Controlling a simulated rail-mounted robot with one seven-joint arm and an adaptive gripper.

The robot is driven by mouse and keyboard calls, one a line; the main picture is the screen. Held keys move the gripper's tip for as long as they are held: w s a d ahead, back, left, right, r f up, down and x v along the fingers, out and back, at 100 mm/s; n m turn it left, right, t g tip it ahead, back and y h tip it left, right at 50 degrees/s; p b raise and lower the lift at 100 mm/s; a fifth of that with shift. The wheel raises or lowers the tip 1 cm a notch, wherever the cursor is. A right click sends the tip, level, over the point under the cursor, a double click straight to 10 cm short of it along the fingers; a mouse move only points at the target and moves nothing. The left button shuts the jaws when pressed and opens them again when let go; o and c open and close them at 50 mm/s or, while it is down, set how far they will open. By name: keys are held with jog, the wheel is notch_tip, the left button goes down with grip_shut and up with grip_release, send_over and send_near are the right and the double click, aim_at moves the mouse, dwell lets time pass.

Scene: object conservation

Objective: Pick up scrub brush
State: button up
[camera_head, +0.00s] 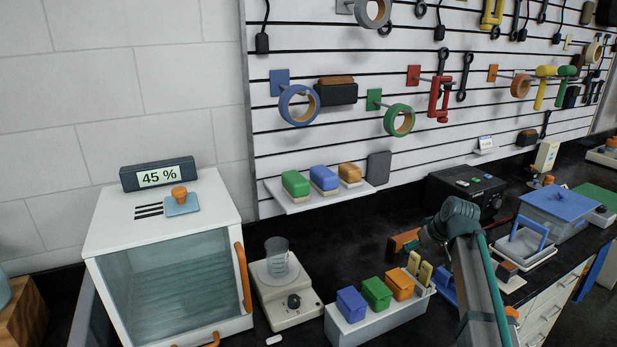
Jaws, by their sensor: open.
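I cannot pick out the scrub brush with certainty. Three small blocks with pale undersides look brush-like: a green one (295,184), a blue one (323,178) and an orange-brown one (350,173). They sit in a row on a white wall shelf (297,204). A dark block with a brown top (338,92) on the wall panel could also be a brush. My gripper (428,250) is only partly seen past my bent teal-grey arm, low over the bench and apart from the shelf. It is open, and I see nothing held. Its fingertips are not clear.
A white rack (362,328) with blue, green and orange boxes and yellow pieces stands left of my arm. A scale with a beaker (278,256) and a glass-fronted oven (170,270) stand further left. A black box (466,194) stands behind. Tape rolls hang on the panel.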

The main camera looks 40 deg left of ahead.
aim_at(295, 176)
jog(key=s+a+r+n+g+h+p, duration=0.1)
jog(key=s+a+r, duration=0.9)
jog(key=s, duration=0.2)
jog(key=s+a+r+p, duration=0.2)
jog(key=s+a+r, duration=0.7)
jog(key=s+a, duration=0.15)
jog(key=w+a+p, duration=0.1)
jog(key=a, duration=0.2)
jog(key=w+a+p, duration=0.1)
jog(key=a, duration=0.3)
jog(key=w+a+p, duration=0.1)
jog(key=a, duration=0.2)
jog(key=shift+w+a+r+p, duration=0.1)
jog(key=shift+w+a+p, duration=0.15)
jog(key=shift+p, duration=0.15)
jog(key=shift+a+f+p, duration=0.1)
jog(key=shift+f+p, duration=0.15)
jog(key=shift+p, duration=0.05)
jog(key=shift+f, duration=0.5)
jog(key=shift+f, duration=0.25)
jog(key=c, duration=1.3)
